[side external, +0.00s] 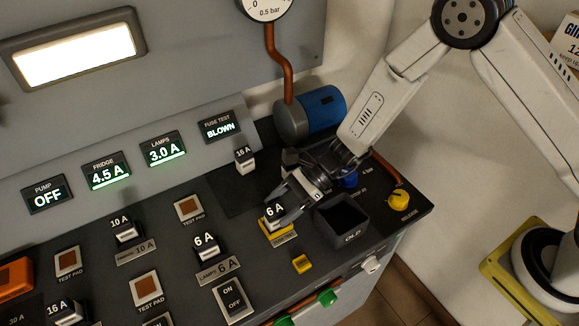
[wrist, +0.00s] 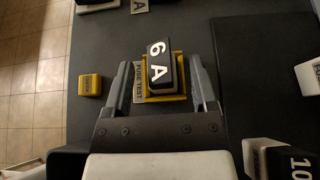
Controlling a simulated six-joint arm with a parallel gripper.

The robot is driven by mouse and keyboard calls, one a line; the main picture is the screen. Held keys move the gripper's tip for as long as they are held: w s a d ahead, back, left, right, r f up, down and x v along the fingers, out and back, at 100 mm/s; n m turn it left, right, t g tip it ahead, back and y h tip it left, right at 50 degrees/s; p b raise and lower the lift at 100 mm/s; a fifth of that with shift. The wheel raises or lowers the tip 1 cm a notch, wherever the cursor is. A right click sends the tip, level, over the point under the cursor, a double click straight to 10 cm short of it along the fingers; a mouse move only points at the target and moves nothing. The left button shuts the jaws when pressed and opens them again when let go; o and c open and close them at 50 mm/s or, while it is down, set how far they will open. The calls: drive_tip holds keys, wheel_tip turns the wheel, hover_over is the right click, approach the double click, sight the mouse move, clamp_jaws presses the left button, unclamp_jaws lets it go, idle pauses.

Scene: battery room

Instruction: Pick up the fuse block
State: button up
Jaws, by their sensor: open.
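A black-topped fuse block marked 6 A (side external: 275,212) sits in the yellow-framed fuse test socket (side external: 283,240) on the dark bench. In the wrist view the same fuse block (wrist: 158,66) lies between the two fingers, with the yellow frame around its base. My gripper (wrist: 160,78) is open, one finger on each side of the block, with visible gaps. In the side external view my gripper (side external: 285,203) reaches down at the block and partly covers it. Another 6 A block (side external: 206,246) stands in the lamps socket.
A dark open bin marked OLD (side external: 342,222) stands close to the right of the gripper. A yellow button (side external: 302,263) is in front. A 16 A block (side external: 244,158) stands behind, and a 10 A block (side external: 124,229) is at left. The fuse test display (side external: 220,126) reads BLOWN.

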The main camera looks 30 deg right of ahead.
idle(0.3)
clamp_jaws()
drive_tip(key=shift+r, duration=0.2)
drive_tip(key=shift+r, duration=0.8)
drive_tip(key=s+d+r, duration=0.6)
drive_tip(key=s+r, duration=0.5)
drive_tip(key=s, duration=0.1)
drive_tip(key=shift+s+d, duration=0.2)
drive_tip(key=shift+d, duration=0.1)
